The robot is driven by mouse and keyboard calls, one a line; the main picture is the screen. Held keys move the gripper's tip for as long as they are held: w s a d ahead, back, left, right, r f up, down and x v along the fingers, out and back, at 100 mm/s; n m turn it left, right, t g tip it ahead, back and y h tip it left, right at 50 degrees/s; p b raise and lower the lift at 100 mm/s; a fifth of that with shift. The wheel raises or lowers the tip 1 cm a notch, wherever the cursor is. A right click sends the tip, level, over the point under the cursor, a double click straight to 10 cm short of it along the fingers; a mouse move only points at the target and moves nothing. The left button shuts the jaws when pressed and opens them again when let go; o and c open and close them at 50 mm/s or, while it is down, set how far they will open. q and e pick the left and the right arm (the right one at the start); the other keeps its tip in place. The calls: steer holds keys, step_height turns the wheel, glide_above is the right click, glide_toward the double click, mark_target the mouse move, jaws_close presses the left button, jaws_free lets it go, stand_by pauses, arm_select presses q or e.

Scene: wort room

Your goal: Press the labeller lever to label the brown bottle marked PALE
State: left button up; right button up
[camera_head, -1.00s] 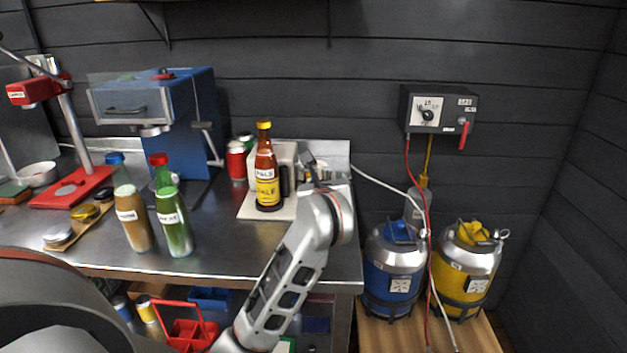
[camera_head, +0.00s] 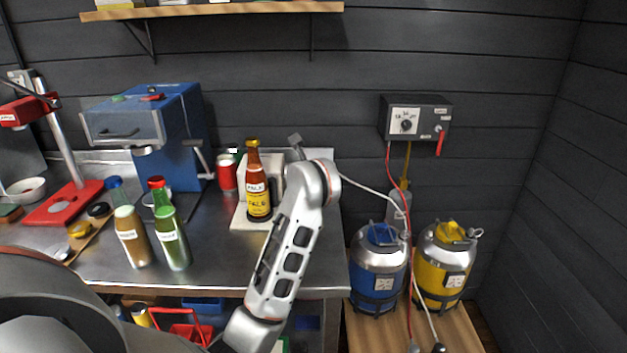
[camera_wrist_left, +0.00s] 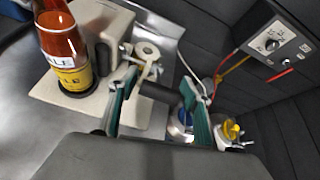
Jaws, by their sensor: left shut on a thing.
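The brown bottle marked PALE (camera_head: 257,199), with a yellow cap, stands upright on the pale labeller (camera_head: 246,218) near the bench's right end. It carries a white label above a yellow one. It also shows in the left wrist view (camera_wrist_left: 63,48), its top cut off. The lever (camera_head: 296,142) rises at the labeller's right side. My left gripper (camera_wrist_left: 160,100) is right of the bottle, its green-padded fingers closed around a dark bar that looks like the lever's handle. In the head view my wrist hides the gripper. My right gripper is not in view.
Two filled bottles (camera_head: 130,236) (camera_head: 172,236) stand at the bench front, left of the labeller. Blue (camera_head: 379,268) and yellow kegs (camera_head: 443,266) stand right, below a wall control box (camera_head: 415,118).

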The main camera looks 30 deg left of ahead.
arm_select(q)
steer(key=shift+r, duration=0.25)
steer(key=o, duration=1.6)
steer(key=shift+c, duration=0.2)
steer(key=shift+o, duration=0.3)
steer(key=shift+f, duration=0.1)
steer(key=v, duration=1.2)
steer(key=shift+d, duration=0.1)
